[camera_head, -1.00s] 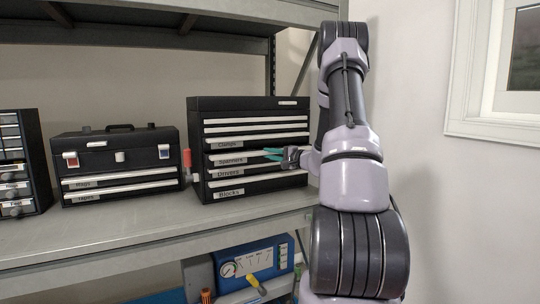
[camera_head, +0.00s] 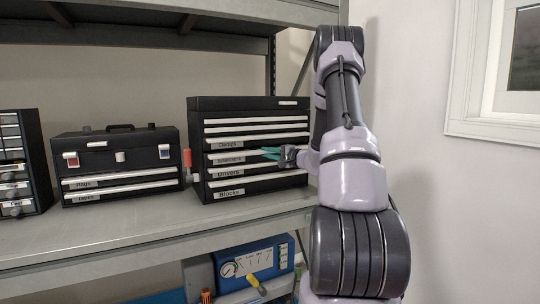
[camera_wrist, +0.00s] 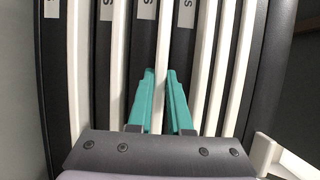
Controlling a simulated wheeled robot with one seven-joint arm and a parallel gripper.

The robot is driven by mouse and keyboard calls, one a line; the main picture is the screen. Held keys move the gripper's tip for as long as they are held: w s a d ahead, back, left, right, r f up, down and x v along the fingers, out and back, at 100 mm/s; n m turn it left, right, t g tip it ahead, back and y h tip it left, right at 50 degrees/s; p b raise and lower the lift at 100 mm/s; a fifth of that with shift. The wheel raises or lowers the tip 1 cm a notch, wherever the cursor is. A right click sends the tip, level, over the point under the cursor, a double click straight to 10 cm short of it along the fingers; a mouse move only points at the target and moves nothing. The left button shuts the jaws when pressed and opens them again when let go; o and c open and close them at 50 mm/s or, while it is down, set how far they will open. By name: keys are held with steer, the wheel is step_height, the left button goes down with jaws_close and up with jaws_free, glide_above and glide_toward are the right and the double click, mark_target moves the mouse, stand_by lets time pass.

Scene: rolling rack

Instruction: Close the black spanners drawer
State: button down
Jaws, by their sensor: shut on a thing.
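The black chest (camera_head: 245,104) stands on the shelf, its drawers edged with white strips. The spanners drawer (camera_head: 229,159), labelled "Spanners", lies between the Clamps and Drivers drawers. Its front looks about level with its neighbours; a small gap cannot be ruled out. My gripper (camera_head: 270,153) reaches in from the right, its teal fingers at the drawer's white strip. In the wrist view, the gripper (camera_wrist: 164,75) has one finger on each side of that white strip (camera_wrist: 165,45) and is shut on it. The drawer's right end is partly hidden by my gripper and arm.
A smaller black toolbox (camera_head: 117,158) stands left of the chest, with a red-handled tool (camera_head: 187,160) between them. A small drawer cabinet (camera_head: 20,160) is at far left. The shelf front (camera_head: 130,230) is clear. A wall is at right.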

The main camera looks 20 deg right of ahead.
steer(key=shift+w, duration=0.9)
steer(key=c, duration=0.8)
jaws_free()
steer(key=shift+c, duration=0.2)
steer(key=v, duration=1.1)
